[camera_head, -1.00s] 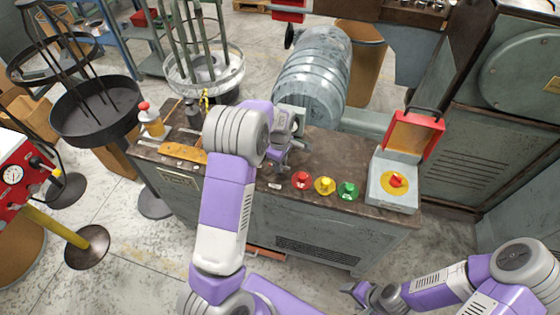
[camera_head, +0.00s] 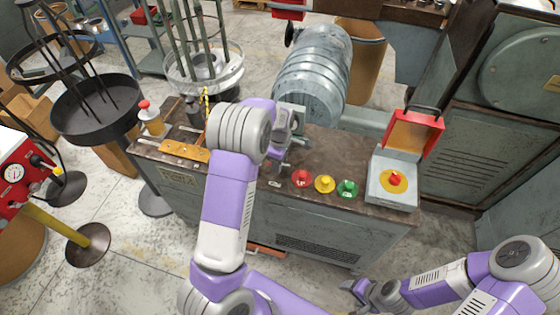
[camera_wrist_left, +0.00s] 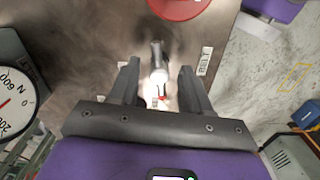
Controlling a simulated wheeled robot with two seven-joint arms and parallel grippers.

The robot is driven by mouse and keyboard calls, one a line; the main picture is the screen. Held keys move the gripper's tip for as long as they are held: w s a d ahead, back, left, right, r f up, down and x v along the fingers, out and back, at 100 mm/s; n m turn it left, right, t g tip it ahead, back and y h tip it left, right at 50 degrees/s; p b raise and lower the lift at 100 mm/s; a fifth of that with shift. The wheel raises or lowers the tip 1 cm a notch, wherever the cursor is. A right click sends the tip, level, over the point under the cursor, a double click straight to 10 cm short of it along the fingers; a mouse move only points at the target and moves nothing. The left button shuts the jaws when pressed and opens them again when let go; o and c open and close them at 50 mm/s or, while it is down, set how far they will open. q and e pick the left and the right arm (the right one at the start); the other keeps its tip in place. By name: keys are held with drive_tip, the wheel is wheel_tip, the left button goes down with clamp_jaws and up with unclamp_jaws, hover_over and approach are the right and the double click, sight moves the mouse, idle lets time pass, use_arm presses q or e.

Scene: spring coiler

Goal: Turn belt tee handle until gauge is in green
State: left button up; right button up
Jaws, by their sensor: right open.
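My left gripper (camera_wrist_left: 158,84) is open in the left wrist view, with one dark finger on each side of the small metal tee handle (camera_wrist_left: 157,62). Gaps show between the handle and both fingers. A "BELT" label (camera_wrist_left: 206,61) is beside it. A round dial gauge (camera_wrist_left: 14,92) with a red needle is cut off at the left edge; no green band shows in the visible part. In the head view my left gripper (camera_head: 281,150) is over the bench, and its arm hides the handle. My right gripper (camera_head: 362,291) is open, low in front of the bench.
Red (camera_head: 302,178), yellow (camera_head: 325,184) and green (camera_head: 347,189) buttons line the bench front. A grey box with a red knob (camera_head: 396,179) and open red lid stands at the right. A ribbed grey drum (camera_head: 313,75) is behind. An orange bar (camera_head: 184,151) lies left.

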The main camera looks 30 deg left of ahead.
use_arm(q)
wheel_tip(320, 180, up, 8)
drive_tip(key=shift+f+p, duration=0.2)
drive_tip(key=shift+p, duration=0.65)
